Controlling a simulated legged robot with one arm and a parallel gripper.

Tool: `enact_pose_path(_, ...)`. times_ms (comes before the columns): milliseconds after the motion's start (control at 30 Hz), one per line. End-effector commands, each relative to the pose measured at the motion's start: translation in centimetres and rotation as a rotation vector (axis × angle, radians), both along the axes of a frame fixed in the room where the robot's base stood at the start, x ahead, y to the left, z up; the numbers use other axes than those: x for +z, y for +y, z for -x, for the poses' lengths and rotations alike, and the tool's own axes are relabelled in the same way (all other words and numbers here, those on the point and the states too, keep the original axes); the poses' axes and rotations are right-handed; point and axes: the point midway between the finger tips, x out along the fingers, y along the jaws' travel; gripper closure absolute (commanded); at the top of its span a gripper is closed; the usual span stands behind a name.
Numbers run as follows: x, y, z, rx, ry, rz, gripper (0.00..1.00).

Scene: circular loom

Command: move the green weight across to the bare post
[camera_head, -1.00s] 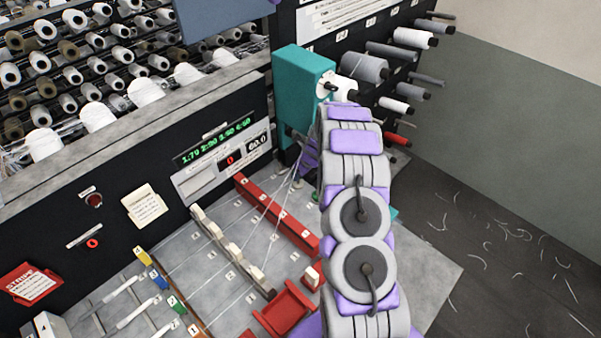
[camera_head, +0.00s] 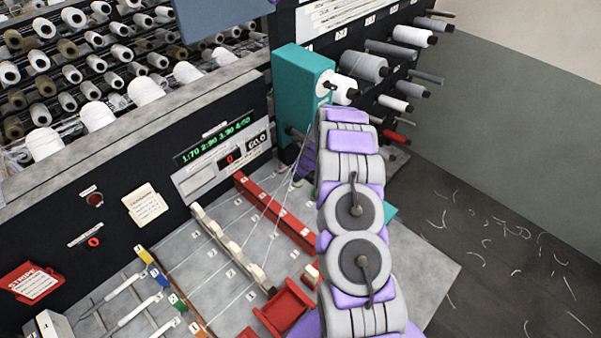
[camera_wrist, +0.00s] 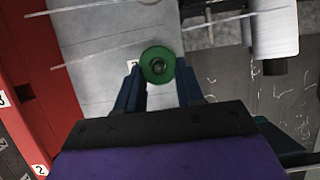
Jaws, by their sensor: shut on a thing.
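The green weight (camera_wrist: 158,65) is a round green disc with a dark centre, seen in the wrist view between the blue fingers of my gripper (camera_wrist: 158,80). My gripper is shut on it, with one finger on each side. A pale panel lies behind and below it. In the head view my arm hides both the weight and the gripper's fingertips. I cannot make out which post is the bare one in either view.
A teal housing (camera_head: 302,90) stands close behind my arm, with a spool rack (camera_head: 390,68) to its right. A red bar (camera_head: 277,213) and a cream bar (camera_head: 228,243) cross the grey bed on the left. Thin threads run over the bed.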

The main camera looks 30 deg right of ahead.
Motion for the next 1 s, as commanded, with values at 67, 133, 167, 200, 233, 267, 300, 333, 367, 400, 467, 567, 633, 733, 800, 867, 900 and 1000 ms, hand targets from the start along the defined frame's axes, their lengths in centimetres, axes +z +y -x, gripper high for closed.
enact_pose_path(67,0.0,0.0,0.0,0.000,0.000,0.000,0.57)
enact_pose_path(133,0.0,0.0,0.0,-0.001,0.000,0.000,0.51)
enact_pose_path(167,0.0,0.0,0.0,-0.001,0.000,0.000,0.48)
enact_pose_path(200,0.0,0.0,0.0,-0.001,0.000,0.000,0.44)
enact_pose_path(233,0.0,0.0,0.0,-0.001,0.000,0.000,0.41)
enact_pose_path(267,0.0,0.0,0.0,-0.001,0.000,0.000,0.38)
enact_pose_path(300,0.0,0.0,0.0,-0.001,0.000,0.000,0.34)
enact_pose_path(333,0.0,0.0,0.0,-0.001,0.000,0.000,0.33)
enact_pose_path(367,0.0,0.0,0.0,-0.001,0.000,0.000,0.33)
enact_pose_path(400,0.0,0.0,0.0,-0.001,0.000,0.000,0.33)
enact_pose_path(467,0.0,0.0,0.0,-0.001,0.000,0.000,0.33)
enact_pose_path(567,0.0,0.0,0.1,-0.001,0.000,0.000,0.33)
enact_pose_path(633,0.2,-0.1,0.1,-0.002,0.000,-0.001,0.33)
enact_pose_path(733,0.9,-0.2,0.4,-0.003,0.000,-0.001,0.33)
enact_pose_path(800,1.7,-0.3,0.7,-0.003,0.000,-0.001,0.33)
enact_pose_path(867,2.6,-0.5,1.0,-0.002,-0.001,0.000,0.33)
enact_pose_path(900,3.4,-0.6,1.2,-0.002,-0.003,0.002,0.33)
enact_pose_path(1000,5.0,-0.9,1.8,-0.005,-0.003,0.000,0.33)
